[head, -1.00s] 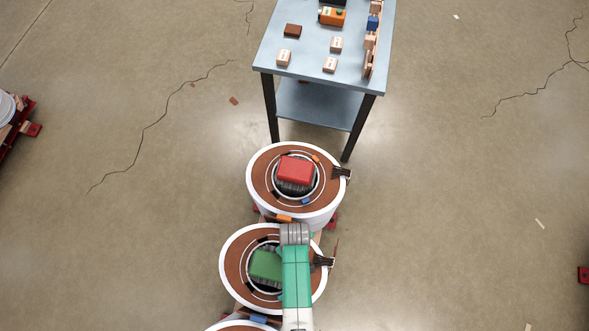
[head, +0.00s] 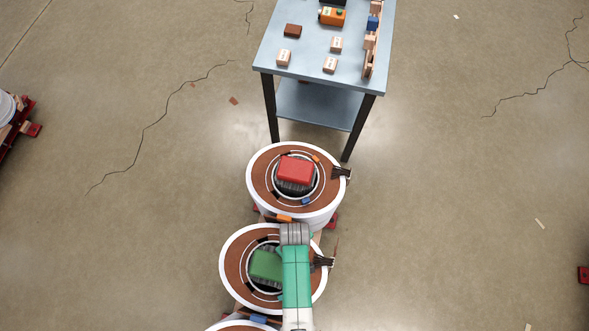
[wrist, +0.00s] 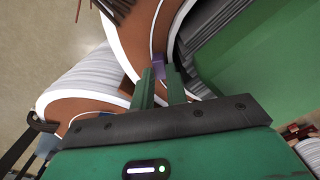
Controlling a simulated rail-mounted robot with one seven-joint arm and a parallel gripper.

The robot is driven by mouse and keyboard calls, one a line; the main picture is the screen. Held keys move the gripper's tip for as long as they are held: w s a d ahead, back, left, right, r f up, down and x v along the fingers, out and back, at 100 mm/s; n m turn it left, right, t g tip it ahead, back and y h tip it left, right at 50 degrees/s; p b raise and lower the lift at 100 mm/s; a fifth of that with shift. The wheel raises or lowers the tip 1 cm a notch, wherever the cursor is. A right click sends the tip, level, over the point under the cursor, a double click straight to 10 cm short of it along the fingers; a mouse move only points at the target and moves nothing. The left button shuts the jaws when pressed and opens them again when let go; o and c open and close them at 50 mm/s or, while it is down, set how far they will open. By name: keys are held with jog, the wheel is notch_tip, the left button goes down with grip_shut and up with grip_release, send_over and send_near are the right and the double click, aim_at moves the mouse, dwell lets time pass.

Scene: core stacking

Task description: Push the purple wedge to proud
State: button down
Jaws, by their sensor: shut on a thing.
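The purple wedge (wrist: 158,66) shows in the wrist view at my fingertips, in the gap between the brown disc top and the grey inner part of a round drum. My gripper (wrist: 159,78) has its two green fingers on either side of the wedge, shut on it. How far the wedge stands above the disc top is hard to tell. In the head view my green arm covers part of the middle drum (head: 233,262), and the wedge and my fingertips are hidden there.
A green block (head: 267,266) sits at the middle drum's centre. A drum with a red block (head: 296,170) stands behind it, and part of another drum shows in front. Black clips (head: 323,260) sit on the rims. A blue table (head: 310,68) holds small blocks.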

jog(key=shift+r, duration=0.2)
jog(key=shift+r+p, duration=1.25)
jog(key=shift+p, duration=0.2)
jog(key=c, duration=1.3)
grip_release()
notch_tip(320, 180, up, 8)
jog(key=p, duration=0.2)
jog(key=shift+f+p, duration=0.1)
jog(key=shift+p, duration=0.25)
